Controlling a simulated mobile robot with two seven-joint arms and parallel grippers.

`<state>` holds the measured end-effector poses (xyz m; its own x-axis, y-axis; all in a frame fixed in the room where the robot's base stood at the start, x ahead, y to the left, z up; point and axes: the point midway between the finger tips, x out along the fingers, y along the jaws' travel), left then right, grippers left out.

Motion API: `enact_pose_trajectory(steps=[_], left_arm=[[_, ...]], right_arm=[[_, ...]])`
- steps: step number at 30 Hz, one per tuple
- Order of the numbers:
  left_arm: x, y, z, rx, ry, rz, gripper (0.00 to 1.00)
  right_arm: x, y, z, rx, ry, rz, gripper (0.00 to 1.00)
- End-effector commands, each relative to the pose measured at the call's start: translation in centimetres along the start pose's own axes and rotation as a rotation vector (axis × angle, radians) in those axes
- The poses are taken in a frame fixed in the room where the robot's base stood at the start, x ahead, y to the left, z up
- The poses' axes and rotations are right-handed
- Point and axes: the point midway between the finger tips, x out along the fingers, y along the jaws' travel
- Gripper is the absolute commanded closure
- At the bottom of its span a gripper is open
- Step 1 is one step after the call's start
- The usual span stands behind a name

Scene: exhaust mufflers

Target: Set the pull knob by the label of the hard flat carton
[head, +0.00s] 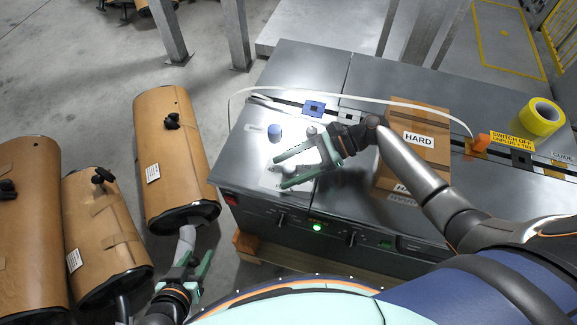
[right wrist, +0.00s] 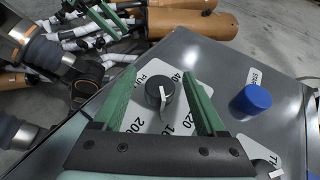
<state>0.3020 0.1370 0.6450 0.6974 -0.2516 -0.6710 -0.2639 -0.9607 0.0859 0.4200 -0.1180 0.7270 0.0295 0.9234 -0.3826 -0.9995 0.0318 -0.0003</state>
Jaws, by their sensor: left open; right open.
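The pull knob (right wrist: 160,92) is black with a white pointer. It sits on a white dial plate with a partly covered label starting "PU" and several numbers. In the right wrist view it lies between the fingers of my right gripper (head: 277,172), which is open around or just above it; contact cannot be told. The pointer's exact number is unclear. The hard flat carton (head: 423,122) is brown, lies on the machine top, and has a white "HARD" label (head: 418,140); my right arm covers part of it. My left gripper (head: 197,271) is open and empty, low beside the machine.
A blue button (head: 274,132) labelled START and another knob (head: 312,130) stand close to my right gripper. A yellow tape roll (head: 541,117) and a pale cable lie on the machine.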

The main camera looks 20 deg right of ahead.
Motion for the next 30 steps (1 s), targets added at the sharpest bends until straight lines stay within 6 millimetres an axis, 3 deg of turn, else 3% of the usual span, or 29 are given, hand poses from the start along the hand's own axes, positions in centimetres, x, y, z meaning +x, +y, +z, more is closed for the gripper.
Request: enact_pose_trajectory(steps=[4, 8, 21, 30], left_arm=[[0.0, 0.0, -0.1, 0.0, 0.0, 0.0, 0.5], [-0.2, 0.0, -0.2, 0.0, 0.001, -0.001, 0.5], [-0.5, -0.3, -0.2, -0.001, 0.002, -0.008, 0.5], [-0.6, -0.3, 0.0, -0.002, -0.002, -0.009, 0.5]], right_arm=[[-0.5, 0.0, 0.0, 0.001, 0.001, -0.001, 0.26], [-2.2, 0.0, 0.0, 0.001, 0.002, -0.002, 0.26], [-11.0, 0.0, 0.0, 0.001, 0.002, -0.002, 0.26], [-12.6, 0.0, 0.0, -0.001, -0.001, 0.0, 0.26]])
